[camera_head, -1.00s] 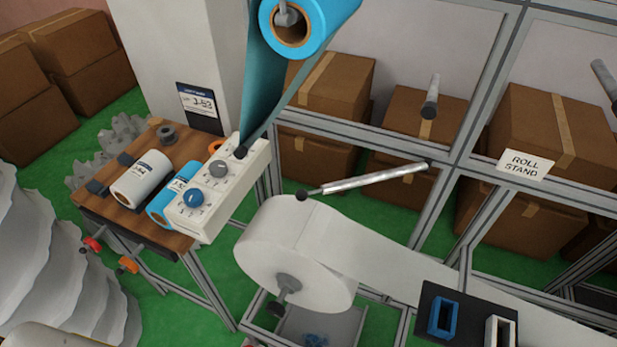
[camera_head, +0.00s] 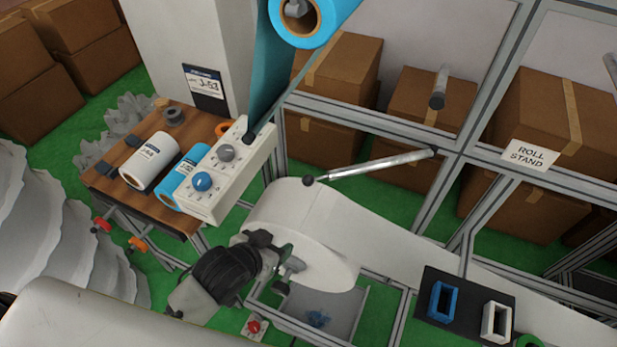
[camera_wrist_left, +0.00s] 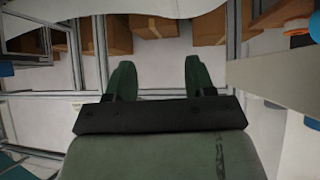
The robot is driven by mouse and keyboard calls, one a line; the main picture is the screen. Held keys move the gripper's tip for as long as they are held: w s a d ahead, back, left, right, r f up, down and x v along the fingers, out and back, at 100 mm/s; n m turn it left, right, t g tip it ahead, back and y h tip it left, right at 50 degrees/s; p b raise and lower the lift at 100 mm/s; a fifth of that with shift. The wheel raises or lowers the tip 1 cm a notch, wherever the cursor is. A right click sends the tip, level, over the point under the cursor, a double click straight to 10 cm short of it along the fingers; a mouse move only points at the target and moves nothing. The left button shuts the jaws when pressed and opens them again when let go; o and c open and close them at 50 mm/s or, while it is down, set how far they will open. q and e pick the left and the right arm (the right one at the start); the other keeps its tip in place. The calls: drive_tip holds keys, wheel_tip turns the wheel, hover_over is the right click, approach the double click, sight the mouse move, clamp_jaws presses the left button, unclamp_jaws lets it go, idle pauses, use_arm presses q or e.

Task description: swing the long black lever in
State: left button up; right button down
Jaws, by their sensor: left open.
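No part is plainly a long black lever. A black knob (camera_head: 248,137) stands at the upper end of the white control box, with a thin dark line rising from it along the blue film. A silver rod (camera_head: 375,165) has a black ball at its left end, above the white roll (camera_head: 315,240). My left gripper (camera_head: 284,256) is in front of the roll's face, close to its grey hub (camera_head: 292,270); whether they touch is unclear. In the left wrist view its two green fingers (camera_wrist_left: 158,65) are apart with nothing between them. My right gripper is not clearly visible.
The control box (camera_head: 205,185) has blue and grey dials and stands beside a wooden table (camera_head: 125,192) with rolls. A blue roll (camera_head: 310,20) hangs above. A black panel (camera_head: 465,305) with two frames is lower right. Metal frame bars (camera_head: 440,200) surround the white web.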

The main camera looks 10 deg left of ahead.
sight(305, 185)
use_arm(q)
drive_tip(key=w+r+m+t+h, duration=0.2)
drive_tip(key=w+r+m+h, duration=0.2)
drive_tip(key=w+r+h, duration=0.45)
drive_tip(key=shift+h, duration=0.95)
drive_tip(key=w+d, duration=0.1)
drive_tip(key=w+d+f+p, duration=0.1)
drive_tip(key=w+d+p, duration=0.1)
drive_tip(key=w+d, duration=0.1)
drive_tip(key=shift+f, duration=0.35)
drive_tip(key=shift+w+d+f+p, duration=0.1)
drive_tip(key=shift+w+d+p, duration=0.2)
clamp_jaws()
